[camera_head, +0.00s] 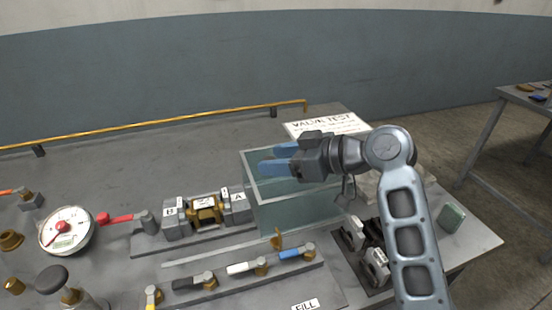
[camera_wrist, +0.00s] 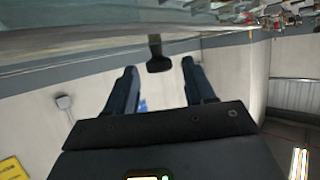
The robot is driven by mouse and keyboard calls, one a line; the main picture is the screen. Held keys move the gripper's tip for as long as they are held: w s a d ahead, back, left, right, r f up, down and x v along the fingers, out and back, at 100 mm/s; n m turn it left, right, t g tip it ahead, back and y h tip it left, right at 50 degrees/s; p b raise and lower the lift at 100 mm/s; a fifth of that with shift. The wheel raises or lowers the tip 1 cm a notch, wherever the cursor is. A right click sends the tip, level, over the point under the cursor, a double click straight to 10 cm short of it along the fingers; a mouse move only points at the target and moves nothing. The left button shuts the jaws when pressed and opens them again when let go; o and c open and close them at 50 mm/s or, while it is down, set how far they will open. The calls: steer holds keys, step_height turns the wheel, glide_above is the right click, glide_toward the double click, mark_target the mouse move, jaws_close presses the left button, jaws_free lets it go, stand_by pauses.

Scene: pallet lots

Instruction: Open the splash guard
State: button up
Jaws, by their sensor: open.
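The splash guard (camera_head: 290,214) looks like a clear, greenish box of panels with pale edges, standing on the bench right of the valve fixture marked B and A. My gripper (camera_head: 262,162) is open, with its two blue fingers pointing left over the guard's upper part; my wrist hides some of the guard's right side. In the wrist view a clear sheet, likely the guard (camera_wrist: 75,42), spans the top. A dark knob-like handle (camera_wrist: 159,65) shows between the open fingers (camera_wrist: 160,66). I cannot tell whether they touch it.
The valve fixture (camera_head: 206,212) stands left of the guard. A row of small levers (camera_head: 240,268) lies in front, a gauge (camera_head: 67,231) at the left.

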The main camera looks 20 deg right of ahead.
steer(key=v, duration=0.7)
steer(key=shift+b, duration=0.3)
